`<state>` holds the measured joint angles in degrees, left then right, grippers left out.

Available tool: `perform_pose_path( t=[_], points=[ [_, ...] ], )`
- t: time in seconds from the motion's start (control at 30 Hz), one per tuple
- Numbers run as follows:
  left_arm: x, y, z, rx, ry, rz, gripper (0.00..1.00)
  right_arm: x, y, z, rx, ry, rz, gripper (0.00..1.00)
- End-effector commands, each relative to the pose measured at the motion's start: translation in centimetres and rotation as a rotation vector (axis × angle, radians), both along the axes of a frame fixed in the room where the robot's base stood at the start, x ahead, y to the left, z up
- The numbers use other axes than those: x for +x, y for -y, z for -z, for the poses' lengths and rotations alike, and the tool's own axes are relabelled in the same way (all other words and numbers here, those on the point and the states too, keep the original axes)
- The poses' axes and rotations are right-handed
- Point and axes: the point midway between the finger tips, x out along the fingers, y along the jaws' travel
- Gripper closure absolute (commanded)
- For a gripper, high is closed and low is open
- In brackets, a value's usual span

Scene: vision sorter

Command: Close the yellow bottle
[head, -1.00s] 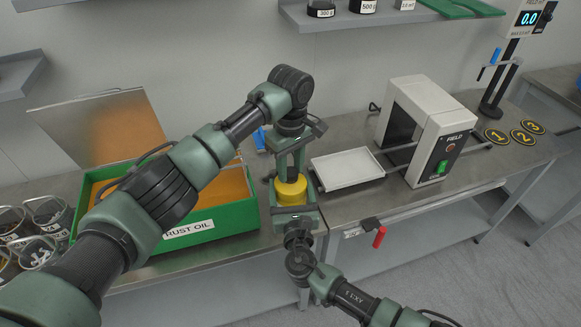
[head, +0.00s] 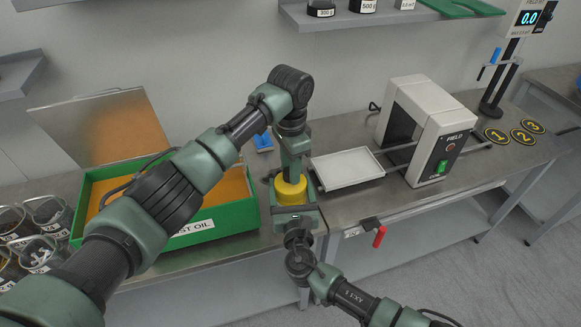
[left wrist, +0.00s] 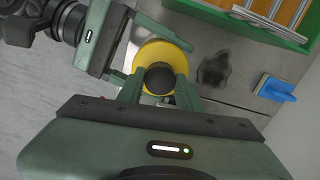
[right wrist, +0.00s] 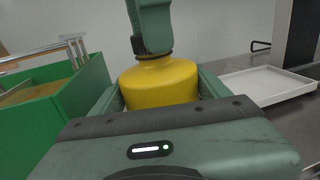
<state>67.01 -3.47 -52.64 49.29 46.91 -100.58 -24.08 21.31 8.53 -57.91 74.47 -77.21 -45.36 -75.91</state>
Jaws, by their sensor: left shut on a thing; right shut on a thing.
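The yellow bottle (head: 291,189) stands upright at the front of the bench, between the green box and the white tray. My right gripper (head: 292,208) is shut around the bottle's body; the right wrist view shows the yellow body (right wrist: 160,82) between its fingers. My left gripper (head: 292,168) points down from above and is shut on the black cap (left wrist: 159,78). In the right wrist view the ribbed cap (right wrist: 139,45) sits at the bottle's neck under the left fingers. I cannot tell how tightly it is seated.
The green box (head: 235,217) with its lid open is at left, near several glass jars (head: 48,213). A white tray (head: 347,168) lies right of the bottle, before the white field machine (head: 433,120). A blue item (head: 263,142) lies behind the bottle.

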Motion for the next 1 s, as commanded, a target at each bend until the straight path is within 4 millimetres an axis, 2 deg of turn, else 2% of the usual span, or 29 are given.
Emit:
perform_pose_path(
  t=[0.03, 0.1, 0.47, 0.8, 1.0],
  points=[
    [0.0, -0.1, 0.0, 0.001, 0.0, -0.002, 0.62, 0.0, 0.0, 0.0, 0.0, -0.001, 0.001, 1.0],
    [0.0, -0.1, 0.0, 0.001, 0.0, -0.002, 0.43, 0.0, 0.0, 0.0, 0.0, -0.001, 0.001, 1.0],
    [0.0, 0.0, -0.2, 0.0, 0.001, -0.003, 0.43, 0.0, 0.0, 0.0, 0.0, -0.001, 0.001, 1.0],
    [0.1, 0.0, -4.1, -0.001, 0.003, -0.004, 0.43, 0.0, 0.0, 0.0, -0.001, -0.001, 0.001, 1.0],
    [0.0, 0.0, -4.5, 0.0, 0.0, -0.004, 0.43, 0.0, 0.0, 0.0, -0.001, -0.001, 0.001, 1.0]
  ],
)
